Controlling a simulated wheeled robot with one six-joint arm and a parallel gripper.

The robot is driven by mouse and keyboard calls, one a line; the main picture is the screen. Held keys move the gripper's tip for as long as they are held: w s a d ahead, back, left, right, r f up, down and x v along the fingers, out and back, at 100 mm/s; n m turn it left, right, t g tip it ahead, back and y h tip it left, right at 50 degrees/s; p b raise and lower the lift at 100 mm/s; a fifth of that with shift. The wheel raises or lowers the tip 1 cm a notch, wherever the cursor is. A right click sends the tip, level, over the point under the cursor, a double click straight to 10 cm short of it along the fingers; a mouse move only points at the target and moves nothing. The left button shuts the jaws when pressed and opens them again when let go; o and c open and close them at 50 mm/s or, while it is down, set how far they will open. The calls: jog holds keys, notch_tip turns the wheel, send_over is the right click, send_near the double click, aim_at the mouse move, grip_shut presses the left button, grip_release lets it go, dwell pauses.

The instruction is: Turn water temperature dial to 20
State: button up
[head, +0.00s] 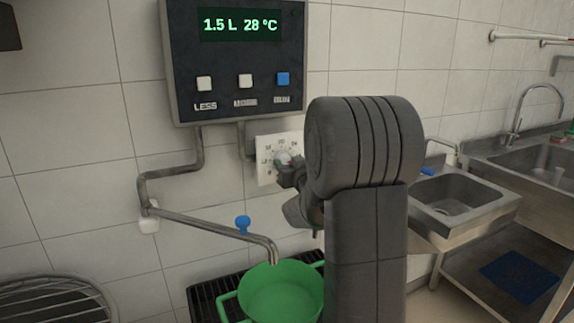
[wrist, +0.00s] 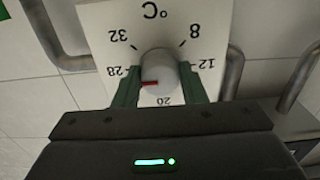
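The water temperature dial (wrist: 159,70) is a grey round knob on a white plate (wrist: 100,22) marked with numbers around it. In the head view my gripper (head: 287,163) is at the plate (head: 265,171) on the wall and partly covers the dial.
The dark control box (head: 180,60) with two white buttons and one blue button hangs above the dial. A bent metal pipe (head: 205,226) runs at the left, ending above a green pot (head: 283,293). Steel sinks (head: 455,198) stand at the right.

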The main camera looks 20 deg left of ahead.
jog(key=shift+f+n+b, duration=0.1)
jog(key=shift+n+b, duration=0.2)
jog(key=shift+b, duration=0.3)
jog(key=shift+c, duration=0.2)
jog(key=n+b, duration=1.2)
jog(key=shift+n, duration=0.4)
jog(key=n+b, duration=0.2)
jog(key=n, duration=0.2)
jog(key=shift+r+n, duration=0.2)
jog(key=shift+n, duration=0.1)
jog(key=o, duration=1)
